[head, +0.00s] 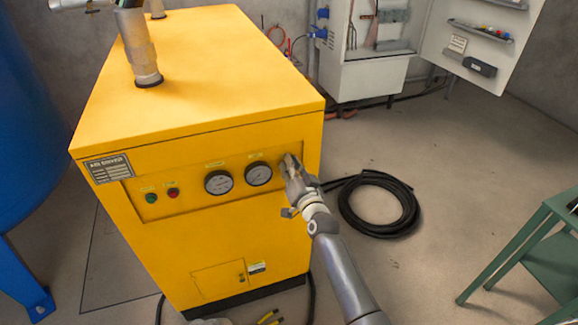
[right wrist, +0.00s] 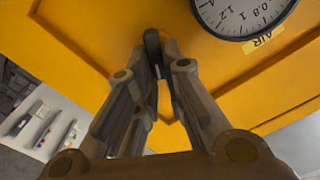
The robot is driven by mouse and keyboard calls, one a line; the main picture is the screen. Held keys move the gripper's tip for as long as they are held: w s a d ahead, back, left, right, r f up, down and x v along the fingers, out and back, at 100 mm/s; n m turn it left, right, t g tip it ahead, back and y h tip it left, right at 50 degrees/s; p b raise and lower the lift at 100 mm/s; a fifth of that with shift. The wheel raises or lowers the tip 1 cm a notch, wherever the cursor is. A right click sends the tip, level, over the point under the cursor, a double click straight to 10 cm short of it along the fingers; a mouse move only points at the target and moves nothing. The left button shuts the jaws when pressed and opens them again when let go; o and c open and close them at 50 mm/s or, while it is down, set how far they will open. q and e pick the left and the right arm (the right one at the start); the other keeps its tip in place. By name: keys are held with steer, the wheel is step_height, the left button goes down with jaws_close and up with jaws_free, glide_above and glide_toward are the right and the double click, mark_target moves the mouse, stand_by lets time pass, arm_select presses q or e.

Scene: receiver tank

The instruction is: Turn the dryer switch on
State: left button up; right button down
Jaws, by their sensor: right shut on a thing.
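The yellow dryer (head: 210,70) fills the middle of the head view. Its front panel holds a green button (head: 151,198), a red button (head: 173,192) and two round gauges. The dryer switch is a dark knob (right wrist: 153,45) at the panel's right end, seen between my fingertips in the right wrist view. My right gripper (head: 290,166) reaches the panel just right of the gauges and is shut on the switch; it also shows in the right wrist view (right wrist: 157,62). The fingers hide most of the switch, so I cannot tell its setting. My left gripper is not in view.
The left gauge (head: 218,182) and right gauge (head: 258,173) sit close beside my right gripper. A coiled black hose (head: 345,210) lies on the floor to the right. A green table (head: 540,225) stands at the right edge, and a blue tank (head: 30,130) at the left.

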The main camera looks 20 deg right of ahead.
steer(key=m, duration=0.4)
steer(key=f+m+b, duration=0.1)
steer(key=m, duration=0.3)
steer(key=d+m, duration=0.1)
steer(key=m, duration=0.2)
steer(key=shift+f+m, duration=0.3)
steer(key=shift+m, duration=0.1)
stand_by(0.3)
steer(key=c, duration=1.5)
jaws_free()
steer(key=shift+s, duration=0.1)
steer(key=s, duration=1.2)
steer(key=shift+d, duration=0.15)
